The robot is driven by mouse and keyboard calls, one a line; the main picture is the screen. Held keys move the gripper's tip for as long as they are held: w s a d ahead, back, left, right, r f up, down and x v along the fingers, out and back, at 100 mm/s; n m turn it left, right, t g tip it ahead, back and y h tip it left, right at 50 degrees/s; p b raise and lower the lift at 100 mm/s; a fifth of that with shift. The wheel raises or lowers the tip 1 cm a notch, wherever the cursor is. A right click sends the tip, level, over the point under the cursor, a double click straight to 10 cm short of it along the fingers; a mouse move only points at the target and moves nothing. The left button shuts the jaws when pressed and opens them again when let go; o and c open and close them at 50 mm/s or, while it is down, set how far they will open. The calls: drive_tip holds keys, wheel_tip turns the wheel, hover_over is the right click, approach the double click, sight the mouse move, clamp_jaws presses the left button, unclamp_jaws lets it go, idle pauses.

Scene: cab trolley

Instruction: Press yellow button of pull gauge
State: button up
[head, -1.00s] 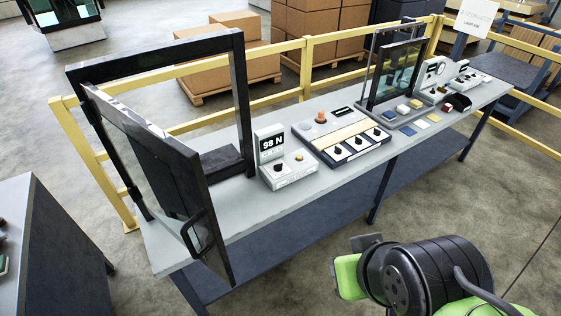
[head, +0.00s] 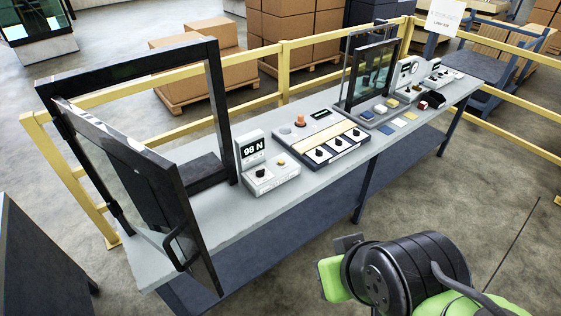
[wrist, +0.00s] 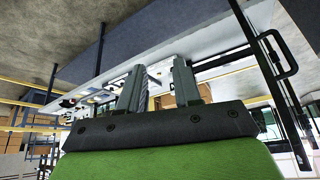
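The device with the "98 N" display (head: 253,149), which I take as the pull gauge, stands on the grey bench, right of the black-framed door. Its pale base has a black knob (head: 260,173) and a small yellow button (head: 281,162). In the wrist view, my gripper (wrist: 158,85) has its two fingers apart with nothing between them. In the head view, my arm is at lower right, off the bench's front side and away from the gauge; the fingertips are not clearly seen there.
The open door (head: 150,195) with its black handle juts over the bench's left end. A panel with several black knobs (head: 320,152) stands right of the gauge, with a glass-framed unit (head: 370,80) beyond. A yellow rail (head: 285,75) runs behind. Floor in front is clear.

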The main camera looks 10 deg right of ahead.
clamp_jaws()
idle(1.5)
